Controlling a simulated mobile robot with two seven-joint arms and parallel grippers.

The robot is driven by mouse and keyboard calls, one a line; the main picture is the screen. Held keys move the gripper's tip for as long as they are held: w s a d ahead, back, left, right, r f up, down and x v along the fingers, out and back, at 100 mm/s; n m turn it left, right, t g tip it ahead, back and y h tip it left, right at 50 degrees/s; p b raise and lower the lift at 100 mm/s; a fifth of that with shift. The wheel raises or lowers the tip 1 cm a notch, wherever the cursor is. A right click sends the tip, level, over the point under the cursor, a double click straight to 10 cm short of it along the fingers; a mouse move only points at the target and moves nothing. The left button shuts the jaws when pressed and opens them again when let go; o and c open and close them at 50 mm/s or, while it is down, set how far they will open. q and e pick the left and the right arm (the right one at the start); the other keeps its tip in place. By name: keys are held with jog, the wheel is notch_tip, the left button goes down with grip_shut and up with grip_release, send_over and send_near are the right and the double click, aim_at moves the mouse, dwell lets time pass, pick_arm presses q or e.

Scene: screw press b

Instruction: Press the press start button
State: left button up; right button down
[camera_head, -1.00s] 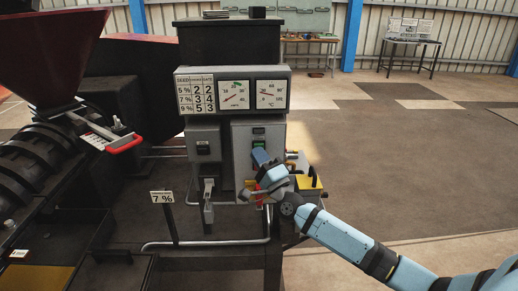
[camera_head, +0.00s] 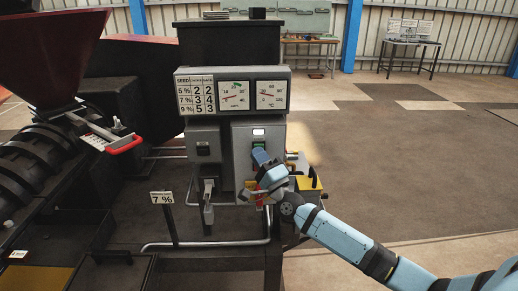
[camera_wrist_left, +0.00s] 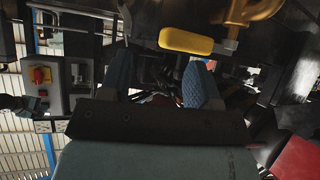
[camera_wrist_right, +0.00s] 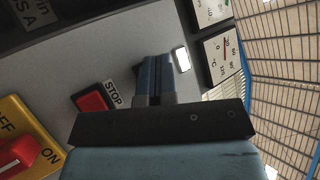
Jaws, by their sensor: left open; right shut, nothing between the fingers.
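The control box (camera_head: 242,166) stands on the press below the gauges, with a white lit window (camera_head: 258,132) near its top. A bit of green, likely the start button (camera_head: 259,145), shows just above the tip of my right gripper (camera_head: 261,157). In the right wrist view this gripper (camera_wrist_right: 155,62) is shut and empty, its tips against or very near the grey panel. They hide what lies behind them there, and I cannot tell whether they touch. The red STOP button (camera_wrist_right: 92,101) is beside them. My left gripper (camera_wrist_left: 160,80) is open and empty in the left wrist view.
A red knob on a yellow plate (camera_wrist_right: 20,130) is lower on the panel. A second grey box with a lever (camera_head: 208,190) stands to the left. A yellow handle (camera_wrist_left: 187,41) is close to my left fingertips. Open floor (camera_head: 400,150) lies to the right.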

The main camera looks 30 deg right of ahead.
jog(key=shift+s+a, duration=0.35)
jog(key=shift+s, duration=0.2)
jog(key=shift+p, duration=0.3)
jog(key=s+a, duration=0.1)
jog(key=s+p, duration=0.1)
jog(key=s, duration=0.1)
jog(key=s+a+p, duration=0.1)
jog(key=shift+s+a, duration=0.15)
jog(key=shift+a, duration=0.15)
jog(key=shift+f, duration=0.1)
jog(key=s+a+f+n+g+y+p, duration=0.1)
jog(key=s+a+f+n+g+y, duration=0.1)
jog(key=s+a+f+n+g, duration=0.45)
jog(key=s+a+f+n+g+y+p, duration=0.15)
jog(key=s+a+f+n, duration=0.3)
jog(key=f, duration=0.55)
jog(key=s+a+f+n+g, duration=0.2)
jog(key=s+f+n, duration=0.2)
jog(key=s+f, duration=0.2)
jog(key=s+a+f+n+g+h, duration=0.1)
jog(key=s+a+f+n+g, duration=0.1)
jog(key=s+f, duration=0.4)
jog(key=shift+s+a+f+n+g, duration=0.35)
jog(key=shift+s+n+g, duration=0.35)
jog(key=shift+s+n, duration=0.4)
